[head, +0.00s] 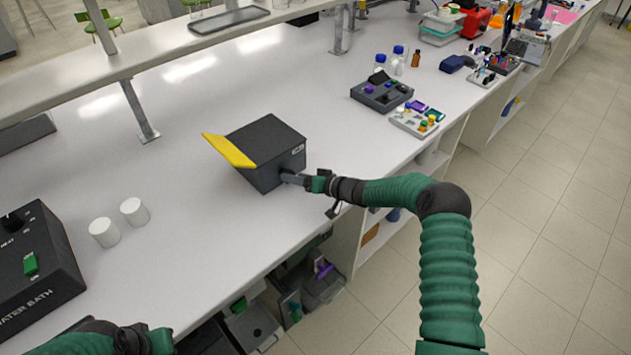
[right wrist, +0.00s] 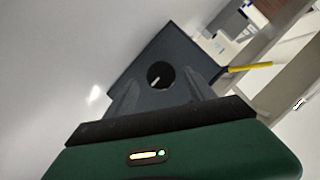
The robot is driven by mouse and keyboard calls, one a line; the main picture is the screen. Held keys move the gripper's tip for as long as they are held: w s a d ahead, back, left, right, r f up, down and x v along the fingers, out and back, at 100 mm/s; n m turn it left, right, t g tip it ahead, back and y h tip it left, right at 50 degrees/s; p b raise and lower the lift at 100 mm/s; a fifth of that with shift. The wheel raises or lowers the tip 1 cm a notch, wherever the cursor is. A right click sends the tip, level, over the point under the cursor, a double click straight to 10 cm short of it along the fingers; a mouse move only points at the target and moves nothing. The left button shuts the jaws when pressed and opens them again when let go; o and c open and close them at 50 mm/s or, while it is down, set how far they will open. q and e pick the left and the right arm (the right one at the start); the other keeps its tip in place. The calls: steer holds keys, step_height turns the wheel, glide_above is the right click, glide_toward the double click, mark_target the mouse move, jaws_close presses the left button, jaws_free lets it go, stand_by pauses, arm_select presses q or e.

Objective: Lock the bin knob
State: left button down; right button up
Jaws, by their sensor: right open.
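The bin (head: 272,146) is a dark grey box on the white bench, with a yellow flap (head: 229,150) raised at its left. Its round black knob (right wrist: 160,75) shows in the right wrist view on a dark grey face, with a short white mark set at a slant. My right gripper (head: 288,178) is at the bin's right side in the head view. It is open, and the knob appears between its fingers (right wrist: 162,95); I cannot tell whether they touch it. The knob is hidden in the head view. My left gripper (head: 148,340) is partly cut off at the bottom left.
Two white cups (head: 118,222) and a black water bath (head: 38,262) stand on the left. A black control box (head: 382,95) and a tray of coloured parts (head: 415,121) lie beyond the bin. A shelf post (head: 140,112) stands behind. Bench around the bin is clear.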

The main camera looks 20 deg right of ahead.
steer(key=b+v, duration=0.1)
steer(key=v, duration=1.4)
steer(key=shift+d, duration=0.15)
